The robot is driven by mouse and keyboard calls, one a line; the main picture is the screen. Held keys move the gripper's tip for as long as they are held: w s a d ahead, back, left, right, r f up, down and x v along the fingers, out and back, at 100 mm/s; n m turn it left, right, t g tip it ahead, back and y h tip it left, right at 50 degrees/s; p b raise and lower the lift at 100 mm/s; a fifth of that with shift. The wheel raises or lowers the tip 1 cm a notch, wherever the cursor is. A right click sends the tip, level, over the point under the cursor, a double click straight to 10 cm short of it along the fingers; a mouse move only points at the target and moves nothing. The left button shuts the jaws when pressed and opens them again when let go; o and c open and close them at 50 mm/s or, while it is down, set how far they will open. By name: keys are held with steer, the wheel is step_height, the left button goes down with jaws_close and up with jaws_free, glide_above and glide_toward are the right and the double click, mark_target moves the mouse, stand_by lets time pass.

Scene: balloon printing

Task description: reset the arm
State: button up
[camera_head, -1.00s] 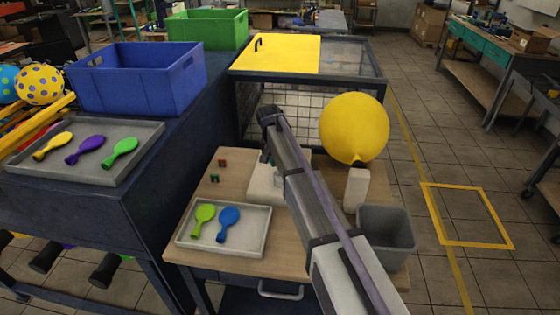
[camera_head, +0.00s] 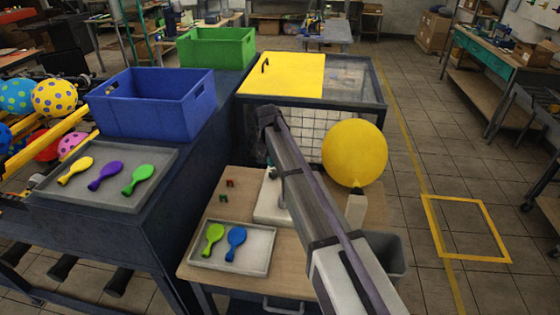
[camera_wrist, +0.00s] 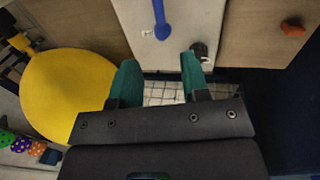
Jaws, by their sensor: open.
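My arm reaches from the bottom of the head view up over the wooden table (camera_head: 300,280). Its end hides most of my gripper there. In the wrist view my gripper (camera_wrist: 160,78) shows two teal fingers spread apart with nothing between them. A white device base (camera_wrist: 178,45) with a blue lever (camera_wrist: 161,20) lies just beyond the fingertips. The inflated yellow balloon (camera_head: 354,153) stands on a white nozzle block (camera_head: 355,208) right of my arm. The balloon also shows at the left of the wrist view (camera_wrist: 62,95), apart from the fingers.
A grey tray (camera_head: 262,262) holds a green and a blue flat balloon. A grey bin (camera_head: 396,252) is partly behind my arm. A yellow-lidded cage (camera_head: 290,76) stands behind the table. Blue (camera_head: 152,110) and green (camera_head: 217,48) crates stand left. Floor at right is open.

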steer(key=shift+f, duration=0.1)
steer(key=s+d+n, duration=0.1)
steer(key=s+d, duration=0.2)
steer(key=s, duration=0.7)
steer(key=s+d+f+y+b, duration=0.1)
steer(key=s+d, duration=0.3)
steer(key=s, duration=0.7)
steer(key=s+d+n+y, duration=0.1)
steer(key=s+d, duration=0.3)
steer(key=s, duration=0.6)
steer(key=shift+s+f+n+b, duration=0.3)
steer(key=shift+s+f, duration=0.1)
